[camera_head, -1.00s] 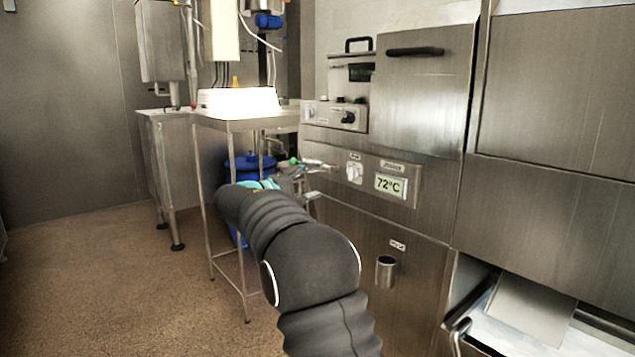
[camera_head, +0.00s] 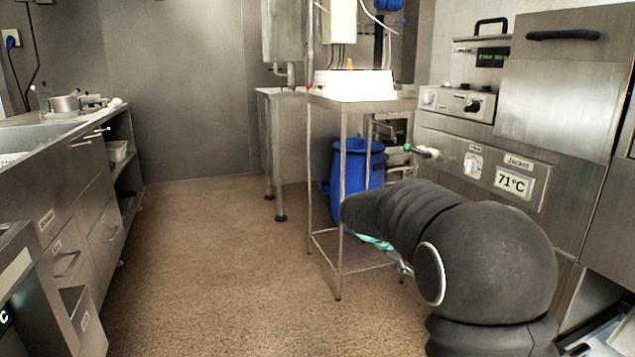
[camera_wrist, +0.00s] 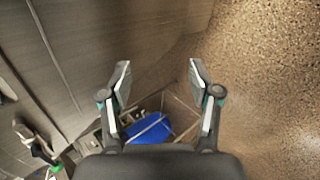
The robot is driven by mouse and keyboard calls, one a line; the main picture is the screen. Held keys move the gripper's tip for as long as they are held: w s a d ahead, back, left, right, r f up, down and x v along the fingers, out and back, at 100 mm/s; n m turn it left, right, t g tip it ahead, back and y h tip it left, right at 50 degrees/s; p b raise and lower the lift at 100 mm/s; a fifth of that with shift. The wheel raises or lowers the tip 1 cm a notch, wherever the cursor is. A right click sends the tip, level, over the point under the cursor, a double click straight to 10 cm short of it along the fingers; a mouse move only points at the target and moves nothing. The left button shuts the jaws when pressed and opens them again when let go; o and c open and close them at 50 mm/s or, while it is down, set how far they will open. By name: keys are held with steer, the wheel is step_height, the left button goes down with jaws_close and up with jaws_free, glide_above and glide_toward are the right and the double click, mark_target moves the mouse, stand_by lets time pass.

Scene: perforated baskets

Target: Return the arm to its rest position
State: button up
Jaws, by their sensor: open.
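My arm, in a dark ribbed sleeve, crosses the lower right of the head view. My gripper (camera_wrist: 158,82) shows in the wrist view with its two fingers spread apart and nothing between the tips. It hangs above the brown floor beside the steel machine front. In the head view the gripper is mostly hidden behind my arm; only a bit of teal and grey shows under the sleeve.
A steel stand (camera_head: 342,200) with a white tray (camera_head: 353,86) on top and a blue barrel (camera_head: 357,172) are close beyond my arm. The steel machine (camera_head: 560,110) stands at right, a counter (camera_head: 75,215) at left. The floor (camera_head: 205,250) between is clear.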

steer(key=s+a+m+t+y, duration=0.1)
steer(key=s+a+y, duration=0.3)
steer(key=s, duration=1.3)
steer(key=s+a+m+t+y, duration=0.1)
steer(key=s+a+m+y, duration=0.3)
steer(key=s, duration=1.4)
steer(key=shift+s+r+y, duration=0.3)
steer(key=shift+s+y, duration=0.05)
steer(key=shift+y, duration=0.15)
